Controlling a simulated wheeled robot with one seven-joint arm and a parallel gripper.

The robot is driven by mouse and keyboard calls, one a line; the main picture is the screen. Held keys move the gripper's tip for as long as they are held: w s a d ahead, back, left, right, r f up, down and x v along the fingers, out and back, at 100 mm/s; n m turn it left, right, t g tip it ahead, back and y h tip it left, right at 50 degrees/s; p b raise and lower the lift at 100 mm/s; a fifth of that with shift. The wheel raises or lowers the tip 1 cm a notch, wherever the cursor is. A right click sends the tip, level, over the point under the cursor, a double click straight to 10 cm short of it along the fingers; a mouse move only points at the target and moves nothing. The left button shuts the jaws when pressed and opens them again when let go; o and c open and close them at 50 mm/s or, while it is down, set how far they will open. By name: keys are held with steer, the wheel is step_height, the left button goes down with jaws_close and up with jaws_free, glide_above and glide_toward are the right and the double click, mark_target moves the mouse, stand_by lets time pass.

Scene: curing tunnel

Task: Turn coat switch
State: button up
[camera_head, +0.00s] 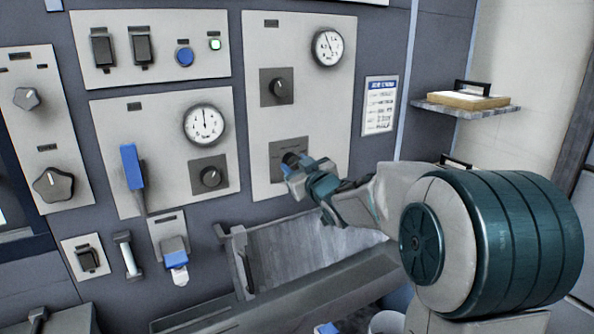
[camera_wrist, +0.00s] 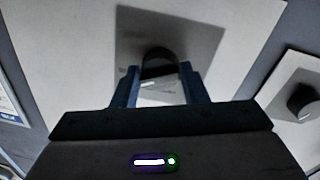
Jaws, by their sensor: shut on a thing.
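My gripper (camera_head: 293,165) reaches up to the lower dark square plate (camera_head: 276,175) on the tall right-hand panel. In the wrist view, the two blue fingers of my gripper (camera_wrist: 159,72) stand on either side of a round dark knob (camera_wrist: 159,62) and are shut on it. The knob has a white mark on its face and sits on the dark plate (camera_wrist: 203,42). In the head view my fingers mostly hide this knob. Any label naming the coat switch is too small to read.
Above is another dark knob (camera_head: 278,88) and a round gauge (camera_head: 327,48). The panel to the left has a gauge (camera_head: 204,124), a dark knob (camera_head: 210,176) and a blue-handled lever (camera_head: 132,167). A grey trough (camera_head: 300,250) lies below my arm. A shelf (camera_head: 465,110) juts out at right.

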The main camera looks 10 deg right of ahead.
steer(key=n+b, duration=0.4)
steer(key=b, duration=0.1)
steer(key=shift+f, duration=0.35)
steer(key=n+b, duration=0.3)
steer(key=n, duration=0.1)
steer(key=shift+r, duration=0.15)
steer(key=o, duration=0.9)
steer(key=shift+t, duration=0.3)
steer(key=shift+o, duration=0.2)
steer(key=shift+r, duration=0.1)
steer(key=v, duration=1.3)
steer(key=shift+s+d, duration=0.3)
steer(key=shift+s, duration=0.05)
